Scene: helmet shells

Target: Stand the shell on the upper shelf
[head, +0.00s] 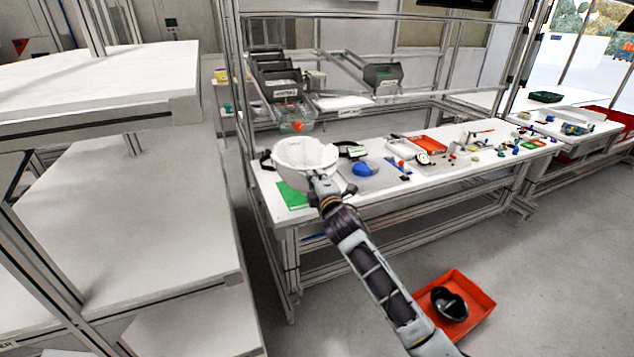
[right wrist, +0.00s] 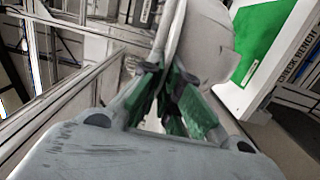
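The white helmet shell (head: 303,155) is in the head view, at the left end of the workbench and seemingly above its top. My right gripper (head: 322,183) is at the shell's near rim. In the right wrist view my right gripper (right wrist: 172,98) has its green-padded fingers closed on both sides of the rim of the shell (right wrist: 205,45). The shell's far side is hidden there. The rack at the left has an upper shelf (head: 100,85) with a clear white top in the part that shows. My left gripper is not in view.
A wide lower shelf (head: 140,210) lies below the upper one. Rack posts stand at the left and bench frame posts beside the shell. The workbench (head: 400,190) holds a green mat (head: 292,195), a blue item (head: 363,169) and small parts. A red bin (head: 478,303) with a black shell sits on the floor.

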